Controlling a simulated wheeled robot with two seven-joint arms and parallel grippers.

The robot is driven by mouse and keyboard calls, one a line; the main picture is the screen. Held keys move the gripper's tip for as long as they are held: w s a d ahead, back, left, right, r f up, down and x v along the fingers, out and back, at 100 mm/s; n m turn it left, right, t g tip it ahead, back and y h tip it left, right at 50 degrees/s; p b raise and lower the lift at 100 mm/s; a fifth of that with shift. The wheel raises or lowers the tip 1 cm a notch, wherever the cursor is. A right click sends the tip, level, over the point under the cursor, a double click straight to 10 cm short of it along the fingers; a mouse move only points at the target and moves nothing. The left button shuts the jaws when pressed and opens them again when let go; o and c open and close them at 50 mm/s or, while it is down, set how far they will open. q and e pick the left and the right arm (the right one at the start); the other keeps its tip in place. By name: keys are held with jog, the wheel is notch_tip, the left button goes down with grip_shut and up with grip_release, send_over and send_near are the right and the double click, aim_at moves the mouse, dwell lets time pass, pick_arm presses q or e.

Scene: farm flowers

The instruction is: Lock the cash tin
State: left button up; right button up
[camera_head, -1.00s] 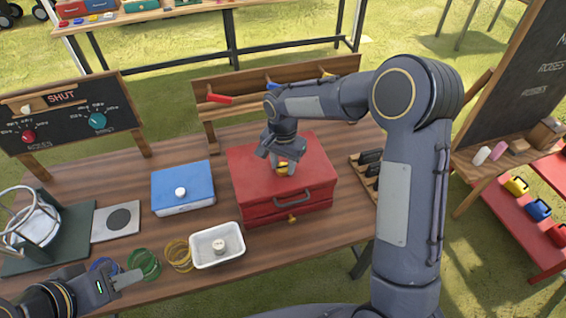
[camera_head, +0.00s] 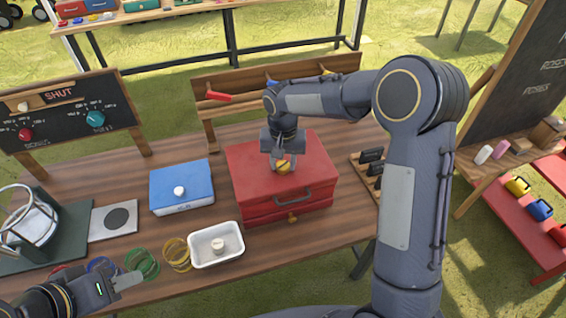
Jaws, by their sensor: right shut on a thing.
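The red cash tin (camera_head: 255,185) stands on the wooden table with its lid down, a grey handle (camera_head: 294,195) and a small brass-coloured piece (camera_head: 292,217) on its front. My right gripper (camera_head: 283,166) points down over the tin's lid. It is shut on a small yellow, rounded thing (camera_head: 284,168) at the top of the lid; the fingers partly hide it, and I cannot tell whether it is fixed to the lid. My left gripper (camera_head: 128,281) is low at the table's front left, away from the tin; its finger gap does not show clearly.
Coloured rings (camera_head: 142,264) lie near the front edge. A dark rack (camera_head: 362,177) is to the right, and a wooden rail (camera_head: 240,113) with coloured handles stands behind.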

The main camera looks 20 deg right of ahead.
aim_at(283, 165)
jog(key=n, duration=0.6)
jog(key=shift+n+b, duration=0.3)
jog(key=shift+b, duration=0.05)
jog(key=n, duration=0.6)
jog(key=shift+n, duration=0.3)
jog(key=o, duration=1)
notch_tip(283, 165, up, 8)
jog(key=shift+f+b, duration=0.1)
jog(key=shift+b, duration=0.4)
